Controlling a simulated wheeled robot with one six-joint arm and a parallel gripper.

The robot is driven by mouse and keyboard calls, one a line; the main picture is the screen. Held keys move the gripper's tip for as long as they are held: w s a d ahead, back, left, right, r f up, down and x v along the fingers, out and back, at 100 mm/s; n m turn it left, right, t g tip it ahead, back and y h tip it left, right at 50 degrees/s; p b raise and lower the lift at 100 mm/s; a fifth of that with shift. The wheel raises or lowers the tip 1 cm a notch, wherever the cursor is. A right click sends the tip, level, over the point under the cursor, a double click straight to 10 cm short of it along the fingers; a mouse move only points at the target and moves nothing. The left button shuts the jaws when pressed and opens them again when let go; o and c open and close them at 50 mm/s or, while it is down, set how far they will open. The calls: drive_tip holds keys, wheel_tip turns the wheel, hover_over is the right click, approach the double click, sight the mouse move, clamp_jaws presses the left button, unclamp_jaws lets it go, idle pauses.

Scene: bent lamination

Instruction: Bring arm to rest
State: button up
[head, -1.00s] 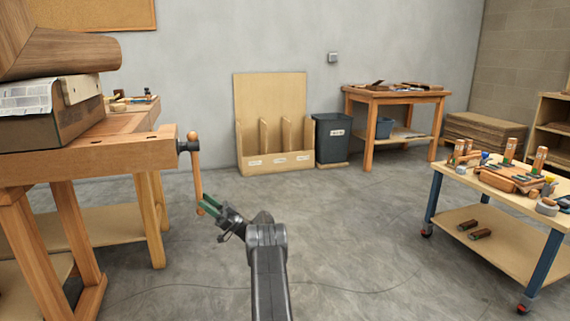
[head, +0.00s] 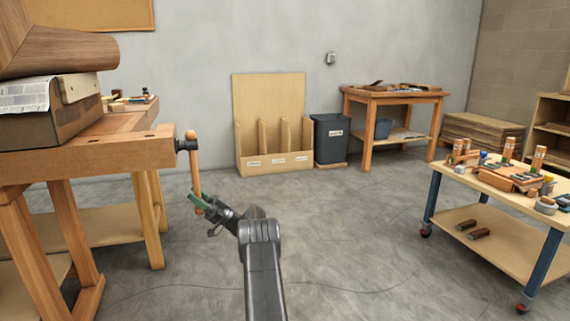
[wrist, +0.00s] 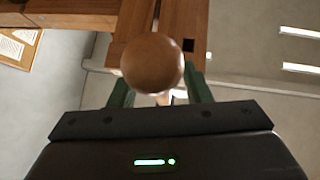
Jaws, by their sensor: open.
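My gripper (head: 197,201) has green fingers and is open in the head view, at the lower part of the workbench's wooden vise handle (head: 195,168). In the wrist view the handle's round end knob (wrist: 152,63) shows large between or just in front of the open green fingers (wrist: 158,94). I cannot tell whether the fingers touch it. My arm reaches up and left from the bottom middle of the head view.
The wooden workbench (head: 95,143) stands at left, bearing a box and a curved wood piece (head: 55,55). A tool cart (head: 480,178) stands at right. A bin rack (head: 275,163), dark bin (head: 331,138) and table (head: 395,94) line the wall. The middle floor is clear.

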drive_tip(key=p+v, duration=0.3)
drive_tip(key=v, duration=1.1)
drive_tip(key=b+x, duration=0.3)
drive_tip(key=x, duration=1.1)
drive_tip(key=shift+s+m+t, duration=0.15)
drive_tip(key=shift+m+t, duration=0.15)
drive_tip(key=shift+t, duration=0.1)
drive_tip(key=shift+s+d+m+t, duration=0.1)
drive_tip(key=shift+s+m+t, duration=0.25)
drive_tip(key=shift+m, duration=0.15)
